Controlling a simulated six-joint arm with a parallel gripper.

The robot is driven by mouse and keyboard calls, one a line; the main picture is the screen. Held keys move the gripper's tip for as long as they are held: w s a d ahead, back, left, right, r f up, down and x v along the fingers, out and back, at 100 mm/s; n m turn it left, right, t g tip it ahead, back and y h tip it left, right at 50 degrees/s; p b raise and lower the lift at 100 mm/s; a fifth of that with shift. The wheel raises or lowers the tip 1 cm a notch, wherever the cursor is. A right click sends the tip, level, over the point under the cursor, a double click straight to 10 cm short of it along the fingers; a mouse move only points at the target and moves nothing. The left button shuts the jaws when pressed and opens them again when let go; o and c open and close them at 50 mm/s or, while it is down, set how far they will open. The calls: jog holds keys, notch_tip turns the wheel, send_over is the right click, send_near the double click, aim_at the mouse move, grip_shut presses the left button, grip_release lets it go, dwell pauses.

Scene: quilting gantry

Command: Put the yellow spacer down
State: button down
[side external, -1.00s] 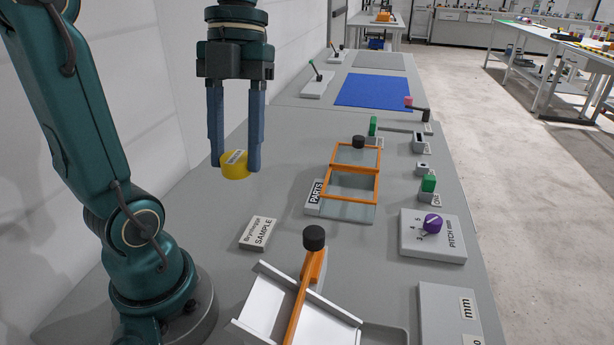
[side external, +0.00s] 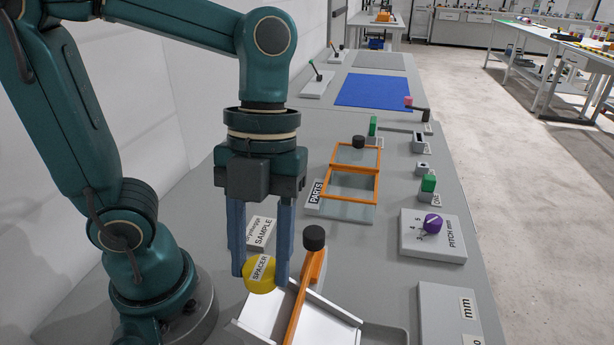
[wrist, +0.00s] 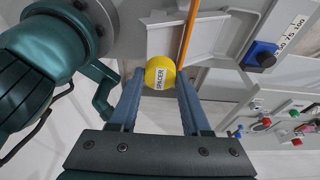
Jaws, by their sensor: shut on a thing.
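The yellow spacer (side external: 261,273) is a short round disc with a white label reading SPACER. My gripper (side external: 260,276) is shut on it, with one blue finger at each side. In the side view the spacer appears beside the upper left edge of the white tray (side external: 325,329); its exact height above the table is hard to tell. In the wrist view the spacer (wrist: 160,73) sits between the fingertips, with the white tray (wrist: 166,40) beyond it.
An orange bar with a black knob (side external: 314,238) lies across the tray. A SAMPLE block (side external: 260,233) stands behind my gripper. An orange-framed PARTS box (side external: 350,200) and a PITCH dial block (side external: 432,240) are farther right. Bare grey table lies between them.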

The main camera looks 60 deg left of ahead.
aim_at(264, 259)
jog(key=shift+f, duration=1.65)
jog(key=shift+f, duration=0.15)
jog(key=shift+f, duration=0.15)
jog(key=shift+c, duration=1.8)
grip_release()
